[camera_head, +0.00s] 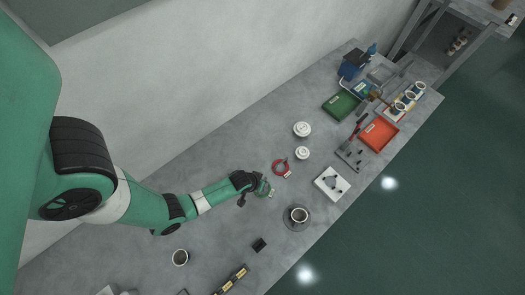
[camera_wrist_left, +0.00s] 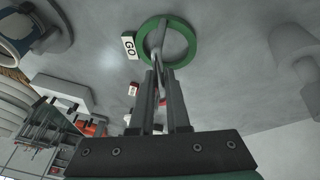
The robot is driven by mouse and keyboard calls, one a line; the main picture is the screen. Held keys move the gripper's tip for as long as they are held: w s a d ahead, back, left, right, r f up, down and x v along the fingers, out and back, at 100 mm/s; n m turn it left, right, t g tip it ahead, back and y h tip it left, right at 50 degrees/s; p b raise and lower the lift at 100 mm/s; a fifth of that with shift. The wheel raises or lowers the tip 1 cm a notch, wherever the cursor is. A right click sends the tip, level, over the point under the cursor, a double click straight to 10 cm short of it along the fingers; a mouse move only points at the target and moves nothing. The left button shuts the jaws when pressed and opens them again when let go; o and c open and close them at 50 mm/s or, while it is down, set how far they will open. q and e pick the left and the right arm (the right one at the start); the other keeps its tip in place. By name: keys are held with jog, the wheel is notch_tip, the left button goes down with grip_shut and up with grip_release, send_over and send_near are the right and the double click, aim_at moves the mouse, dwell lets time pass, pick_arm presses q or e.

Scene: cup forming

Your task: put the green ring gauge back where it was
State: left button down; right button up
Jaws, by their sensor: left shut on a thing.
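The green ring gauge (camera_wrist_left: 192,42) with a white GO tag (camera_wrist_left: 129,46) is at the tips of my left gripper (camera_wrist_left: 160,66) in the left wrist view. The fingers are shut on it. In the head view the green ring (camera_head: 265,189) shows small at the end of my left gripper (camera_head: 257,185), over the middle of the grey bench. A red ring gauge (camera_head: 280,168) with a pale tag lies just beyond it. Whether the green ring touches the bench is hard to tell. My right gripper is in neither view.
Two white round parts (camera_head: 302,129) stand beyond the red ring. A dark cup on a round base (camera_head: 298,215) and a white plate fixture (camera_head: 331,184) are to the right. A green tray (camera_head: 341,105) and an orange tray (camera_head: 379,135) are farther back. Bare bench lies left of the rings.

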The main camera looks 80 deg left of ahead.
pick_arm(q)
jog(key=shift+f, duration=0.15)
jog(key=c, duration=0.9)
grip_release()
jog(key=p+v, duration=0.7)
jog(key=v, duration=0.5)
